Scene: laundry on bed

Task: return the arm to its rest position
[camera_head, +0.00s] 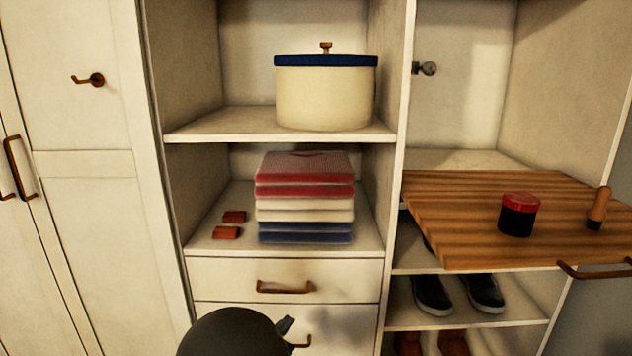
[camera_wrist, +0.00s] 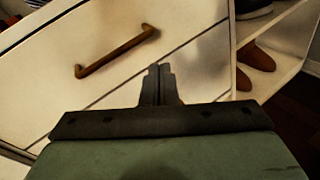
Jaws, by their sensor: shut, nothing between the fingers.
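My gripper (camera_wrist: 158,72) shows in the wrist view with its two dark fingers together and nothing between them. It points at a white drawer front (camera_wrist: 110,90) with a brown handle (camera_wrist: 115,52), and the fingertips are to the lower right of that handle. In the head view a dark rounded part of my arm (camera_head: 232,335) shows at the bottom, in front of the lower drawers. The fingers cannot be made out there.
A stack of folded clothes (camera_head: 305,200) lies on the middle shelf beside two small brown blocks (camera_head: 230,225). A lidded cream box (camera_head: 325,95) stands above. At right, a wooden board (camera_head: 460,215) juts out, bearing a red-lidded jar (camera_head: 518,215). Shoes (camera_head: 432,297) sit below.

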